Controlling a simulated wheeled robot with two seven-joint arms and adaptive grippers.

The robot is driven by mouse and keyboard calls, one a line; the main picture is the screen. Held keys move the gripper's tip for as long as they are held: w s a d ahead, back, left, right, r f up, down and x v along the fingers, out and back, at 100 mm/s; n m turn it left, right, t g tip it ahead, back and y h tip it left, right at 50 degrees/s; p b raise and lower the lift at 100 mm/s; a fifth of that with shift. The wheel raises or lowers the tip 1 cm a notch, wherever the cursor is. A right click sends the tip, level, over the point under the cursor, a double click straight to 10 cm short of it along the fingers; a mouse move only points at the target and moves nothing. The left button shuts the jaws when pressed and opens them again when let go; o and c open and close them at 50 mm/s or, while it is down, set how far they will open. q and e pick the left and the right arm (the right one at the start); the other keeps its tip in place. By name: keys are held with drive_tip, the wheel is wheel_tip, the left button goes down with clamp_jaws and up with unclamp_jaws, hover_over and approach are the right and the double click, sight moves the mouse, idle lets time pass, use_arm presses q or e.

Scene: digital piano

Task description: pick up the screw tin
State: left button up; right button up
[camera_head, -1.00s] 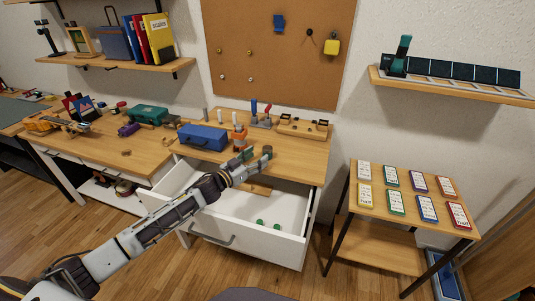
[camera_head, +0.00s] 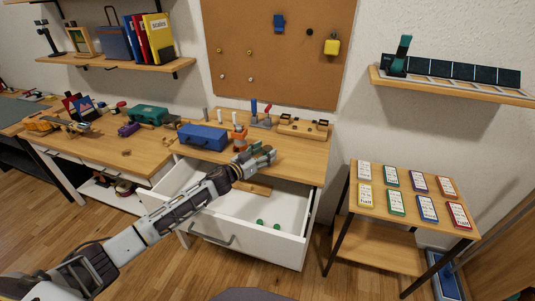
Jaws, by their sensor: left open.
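My left gripper (camera_head: 268,155) reaches over the open drawer to the front part of the wooden desk. Its jaws are open, at the desk top's front edge. The screw tin is probably the small dark round thing that stood there a second ago. It is now hidden by the gripper, so I cannot tell whether it is between the fingers or touching them. My right gripper is out of view.
A white drawer (camera_head: 285,243) is pulled out below my left arm, with small green things (camera_head: 261,222) in it. A blue box (camera_head: 203,137) and an orange holder (camera_head: 239,140) stand left of the gripper. A wooden rack (camera_head: 303,128) stands behind.

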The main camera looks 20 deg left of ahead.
sight(264, 150)
use_arm(q)
drive_tip(key=c, duration=1.1)
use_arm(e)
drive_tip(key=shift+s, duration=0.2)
use_arm(q)
drive_tip(key=shift+r, duration=0.1)
drive_tip(key=shift+r, duration=0.45)
wheel_tip(264, 150, up, 8)
drive_tip(key=shift+f+p, duration=0.2)
drive_tip(key=shift+p, duration=1)
drive_tip(key=shift+r, duration=0.7)
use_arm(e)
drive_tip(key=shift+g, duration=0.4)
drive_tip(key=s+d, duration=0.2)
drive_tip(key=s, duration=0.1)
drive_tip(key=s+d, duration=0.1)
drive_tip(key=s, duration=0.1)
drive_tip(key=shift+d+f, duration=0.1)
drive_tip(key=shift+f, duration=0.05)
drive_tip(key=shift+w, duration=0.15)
use_arm(q)
drive_tip(key=shift+f, duration=0.1)
